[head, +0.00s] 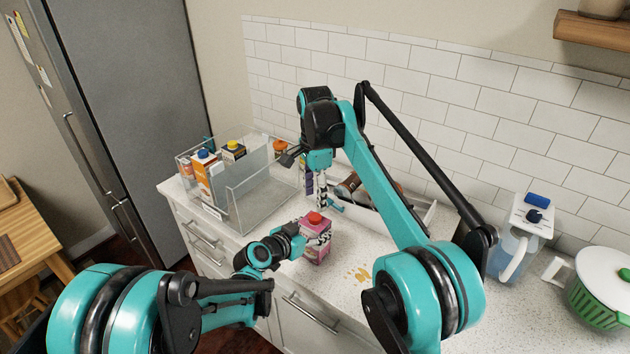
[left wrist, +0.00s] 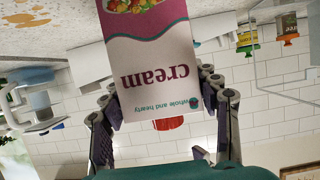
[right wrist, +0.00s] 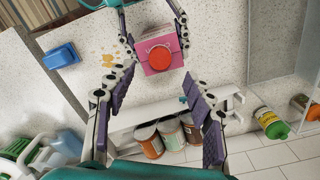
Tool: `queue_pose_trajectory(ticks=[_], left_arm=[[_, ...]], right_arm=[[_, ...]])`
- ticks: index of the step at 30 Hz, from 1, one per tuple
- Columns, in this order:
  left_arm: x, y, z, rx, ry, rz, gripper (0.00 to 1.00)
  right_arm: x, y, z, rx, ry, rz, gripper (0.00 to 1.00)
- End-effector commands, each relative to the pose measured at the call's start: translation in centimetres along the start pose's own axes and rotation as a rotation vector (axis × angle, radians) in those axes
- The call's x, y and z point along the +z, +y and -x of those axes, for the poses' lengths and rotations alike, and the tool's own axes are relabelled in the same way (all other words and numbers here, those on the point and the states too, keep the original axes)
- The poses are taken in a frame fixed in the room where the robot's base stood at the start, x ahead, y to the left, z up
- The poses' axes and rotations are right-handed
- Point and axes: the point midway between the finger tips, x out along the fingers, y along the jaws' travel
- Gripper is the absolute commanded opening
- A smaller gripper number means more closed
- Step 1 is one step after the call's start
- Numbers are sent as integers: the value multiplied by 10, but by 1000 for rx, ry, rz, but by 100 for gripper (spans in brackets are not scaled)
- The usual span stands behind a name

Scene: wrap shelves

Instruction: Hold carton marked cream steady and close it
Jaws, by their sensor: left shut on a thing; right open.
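The pink carton marked cream (head: 317,243) stands upright on the counter, with a red cap (head: 315,218) on its top. My left gripper (head: 297,238) is shut on the carton from its left side. In the left wrist view the carton (left wrist: 155,65) appears upside down between the fingers. My right gripper (head: 328,205) is above and just behind the carton, open and empty. In the right wrist view the carton top (right wrist: 160,58) with its red cap lies beyond the open right fingers (right wrist: 160,95), apart from them.
A clear divided bin (head: 240,205) with several cartons stands left of the carton. A white tray (head: 425,212) with cans is behind. Yellowish marks (head: 359,274) lie on the counter, which has free room there.

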Motion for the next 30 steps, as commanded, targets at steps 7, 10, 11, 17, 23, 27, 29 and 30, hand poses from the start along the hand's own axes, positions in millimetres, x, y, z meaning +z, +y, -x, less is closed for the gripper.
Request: queue_pose_trajectory(ticks=[7,10,11,17,23,27,29,30], left_arm=[[0,0,0,0,0,0,0],[0,0,0,0,0,0,0],[0,0,0,0,0,0,0],[0,0,0,0,0,0,0],[0,0,0,0,0,0,72],[0,0,0,0,0,0,85],[0,0,0,0,0,0,85],[0,0,0,0,0,0,85]], right_arm=[[0,-1,43,0,0,-1,53],[0,-1,51,0,0,-1,53],[0,-1,52,0,0,-1,53],[0,0,56,0,0,-1,53],[0,0,56,0,0,-1,53],[0,0,56,0,0,-1,53],[0,0,56,0,0,0,53],[0,0,56,0,0,0,53]])
